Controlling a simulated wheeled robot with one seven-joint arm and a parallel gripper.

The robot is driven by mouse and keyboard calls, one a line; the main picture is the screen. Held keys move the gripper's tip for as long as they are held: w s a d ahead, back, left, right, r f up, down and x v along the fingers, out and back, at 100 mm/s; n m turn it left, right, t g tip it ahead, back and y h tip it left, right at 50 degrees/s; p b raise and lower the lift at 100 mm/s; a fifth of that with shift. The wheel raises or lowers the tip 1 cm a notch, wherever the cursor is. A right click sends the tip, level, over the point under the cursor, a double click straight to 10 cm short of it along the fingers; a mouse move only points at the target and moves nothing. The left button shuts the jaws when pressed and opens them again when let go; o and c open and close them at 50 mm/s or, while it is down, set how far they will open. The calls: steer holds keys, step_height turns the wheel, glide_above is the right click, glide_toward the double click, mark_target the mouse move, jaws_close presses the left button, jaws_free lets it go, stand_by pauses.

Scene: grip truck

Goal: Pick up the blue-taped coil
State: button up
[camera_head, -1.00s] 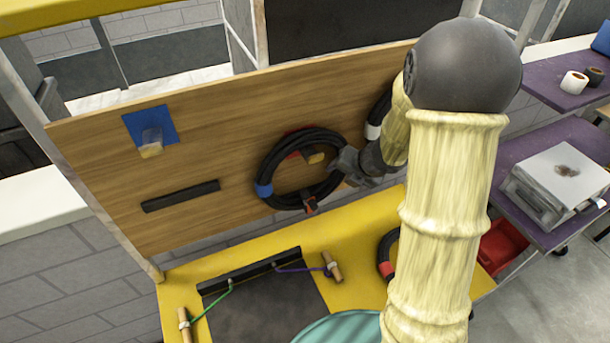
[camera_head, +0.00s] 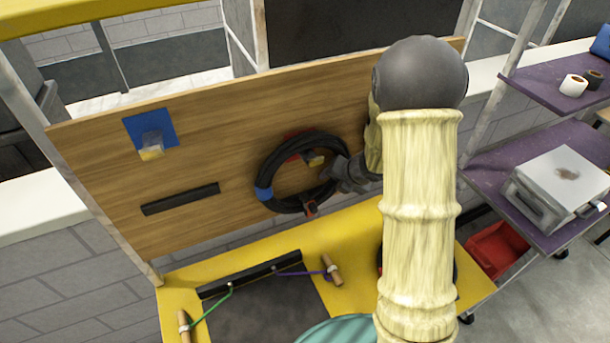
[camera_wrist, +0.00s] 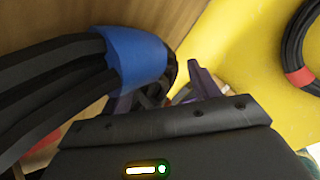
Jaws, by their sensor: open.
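The blue-taped coil (camera_head: 264,194) is a black cable loop hanging on a wooden peg over a red patch on the board. Its blue band shows at the lower left of the loop. My gripper (camera_head: 340,174) is at the loop's right side in the head view. In the wrist view black strands with a blue band (camera_wrist: 137,60) fill the left, close beside the left finger. My open gripper (camera_wrist: 165,92) shows two dark fingers spread apart there. I cannot tell whether any strand lies between the fingers or touches them.
A red-taped coil (camera_wrist: 300,76) lies on the yellow bench (camera_head: 352,222), mostly hidden by my arm in the head view. A second peg (camera_head: 152,150) on a blue patch is bare. A red bin (camera_head: 497,250) and purple shelves (camera_head: 545,200) stand at the right.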

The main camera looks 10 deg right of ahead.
steer(key=shift+c, duration=0.2)
jaws_close()
steer(key=shift+w+r, duration=0.1)
steer(key=shift+r, duration=0.1)
stand_by(0.4)
steer(key=shift+d+r, duration=0.1)
steer(key=shift+r, duration=0.35)
steer(key=r+p, duration=0.2)
steer(key=r, duration=0.4)
steer(key=shift+s+r, duration=0.15)
steer(key=shift+s, duration=0.05)
steer(key=s+d+b, duration=0.3)
steer(key=s+b, duration=0.1)
steer(key=s, duration=0.5)
steer(key=s+d+b, duration=0.3)
steer(key=s+b, duration=0.1)
steer(key=s, duration=0.5)
steer(key=shift+s+f, duration=0.2)
steer(key=shift+s, duration=0.15)
